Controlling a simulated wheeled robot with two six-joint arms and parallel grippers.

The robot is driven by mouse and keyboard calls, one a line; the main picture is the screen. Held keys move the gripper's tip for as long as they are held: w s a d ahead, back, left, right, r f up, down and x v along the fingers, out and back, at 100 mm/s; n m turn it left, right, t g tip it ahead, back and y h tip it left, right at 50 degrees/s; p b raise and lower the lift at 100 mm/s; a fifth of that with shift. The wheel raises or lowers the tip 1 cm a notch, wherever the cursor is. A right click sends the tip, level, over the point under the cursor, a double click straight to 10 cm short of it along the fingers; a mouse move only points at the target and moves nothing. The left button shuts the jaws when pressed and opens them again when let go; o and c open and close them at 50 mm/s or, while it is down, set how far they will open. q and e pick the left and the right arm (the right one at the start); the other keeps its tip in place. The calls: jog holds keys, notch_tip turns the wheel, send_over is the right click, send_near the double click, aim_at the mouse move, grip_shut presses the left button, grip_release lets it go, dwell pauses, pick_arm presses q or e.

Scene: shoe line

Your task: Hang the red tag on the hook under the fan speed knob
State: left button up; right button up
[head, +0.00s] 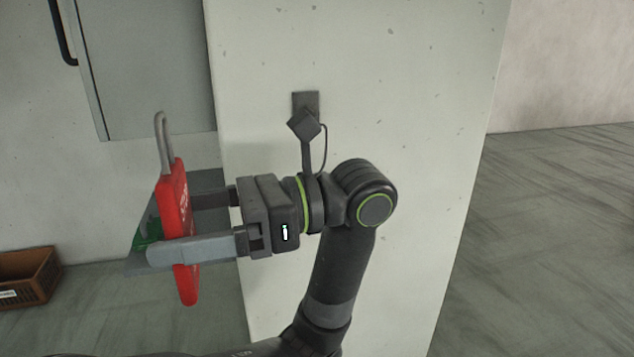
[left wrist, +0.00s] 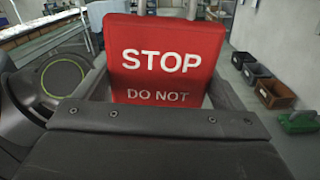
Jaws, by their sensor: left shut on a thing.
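The red tag (head: 179,215) is upright in my left gripper (head: 165,222), with a grey loop (head: 162,140) rising from its top. In the head view the tag shows nearly edge-on. My left gripper is shut on it, with one finger at each side edge. In the left wrist view the tag (left wrist: 165,60) faces the camera and reads "STOP" and "DO NOT"; its lower part is hidden by the gripper body. No fan speed knob or hook can be made out in either view. My right gripper is not in view.
A pale block or pillar (head: 420,110) stands behind my left arm. A grey cabinet door (head: 145,70) is at the upper left. A brown crate (head: 38,275) sits on the floor at the left. The left wrist view shows a bench (left wrist: 40,28) and a green object (left wrist: 300,121).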

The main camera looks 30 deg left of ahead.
pick_arm(q)
jog(key=w+a+f+m+t+y, duration=0.35)
jog(key=w+m+t+y, duration=0.2)
jog(key=m+t, duration=0.2)
jog(key=w+d+m+t+h+b, duration=0.1)
jog(key=w+d+m+t+h, duration=0.35)
jog(key=w+m+t, duration=1)
jog(key=shift+w+a+f+n+t+y+p, duration=0.1)
jog(key=shift+w+a+n+t+y+p, duration=0.35)
jog(key=shift+w+a, duration=0.65)
jog(key=shift+w+a+f+n+t+y+p, duration=0.15)
jog(key=shift+w+a+n+t+p, duration=0.2)
jog(key=shift+w+a+t, duration=0.6)
jog(key=shift+w+a+r+n+t+y+p, duration=0.1)
jog(key=shift+w+a+n+t+y+p, duration=0.35)
jog(key=shift+w+a, duration=0.8)
jog(key=shift+w+a+f+h, duration=0.25)
jog(key=shift+w+a+f, duration=0.15)
jog(key=shift+f, duration=0.15)
